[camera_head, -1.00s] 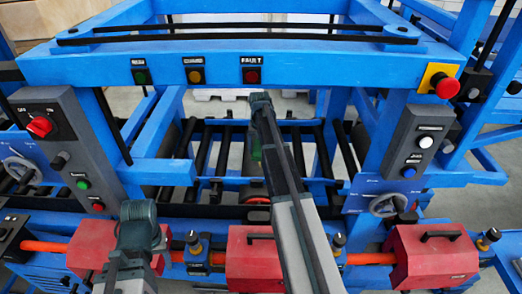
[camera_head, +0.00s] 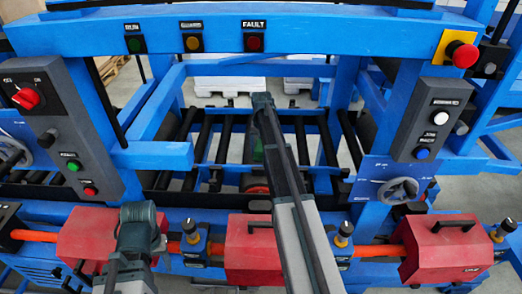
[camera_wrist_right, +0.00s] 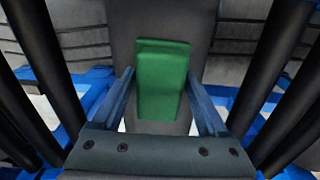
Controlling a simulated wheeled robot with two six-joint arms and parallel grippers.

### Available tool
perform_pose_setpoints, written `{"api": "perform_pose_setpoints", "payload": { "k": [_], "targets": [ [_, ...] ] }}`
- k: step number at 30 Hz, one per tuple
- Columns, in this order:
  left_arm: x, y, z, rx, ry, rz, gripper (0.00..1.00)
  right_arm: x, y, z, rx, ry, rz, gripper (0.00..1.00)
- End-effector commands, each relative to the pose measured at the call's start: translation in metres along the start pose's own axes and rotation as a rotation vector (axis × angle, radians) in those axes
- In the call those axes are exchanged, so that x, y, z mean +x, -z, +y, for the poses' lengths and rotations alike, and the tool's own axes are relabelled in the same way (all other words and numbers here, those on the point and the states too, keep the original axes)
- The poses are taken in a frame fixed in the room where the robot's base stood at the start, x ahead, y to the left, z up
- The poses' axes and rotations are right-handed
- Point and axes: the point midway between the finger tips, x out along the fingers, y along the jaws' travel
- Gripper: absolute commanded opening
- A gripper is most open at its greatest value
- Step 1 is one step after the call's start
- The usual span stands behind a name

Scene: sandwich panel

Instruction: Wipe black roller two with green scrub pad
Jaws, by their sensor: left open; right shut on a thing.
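The green scrub pad (camera_wrist_right: 163,80) is between the two blue fingers of my right gripper (camera_wrist_right: 165,98), which is shut on it. In the wrist view it stands in front of a broad dark grey surface; I cannot tell whether they touch. In the head view the right arm hides most of the pad and gripper. Several black rollers run side by side in the blue frame, such as one on the left (camera_head: 203,135) and one on the right (camera_head: 326,140). I cannot tell which is roller two. My left arm shows at lower left, but its gripper is hidden.
A blue crossbeam (camera_head: 350,37) with buttons spans the front above the rollers. Grey control panels stand on the left (camera_head: 50,115) and right (camera_head: 437,105). Red housings (camera_head: 445,250) on an orange shaft line the lower front. Black rollers flank my right gripper closely (camera_wrist_right: 270,85).

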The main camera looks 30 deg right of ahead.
Motion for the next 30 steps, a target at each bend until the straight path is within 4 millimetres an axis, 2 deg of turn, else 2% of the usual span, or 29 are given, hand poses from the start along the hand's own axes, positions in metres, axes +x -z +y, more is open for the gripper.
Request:
{"api": "perform_pose_setpoints", "payload": {
  "k": [11,24,30],
  "targets": [
    [-0.002,0.0,0.0,0.0,0.0,0.0,0.58,-0.002,0.031,0.002,0.007,0.0,0.0,0.16],
    [-0.002,0.0,0.0,0.0,0.0,0.0,0.58,-0.002,-0.007,0.003,0.001,0.0,0.0,0.16],
    [-0.024,-0.001,-0.002,0.0,0.0,0.0,0.58,-0.025,-0.006,0.0,-0.001,0.0,0.0,0.16]
  ]
}}
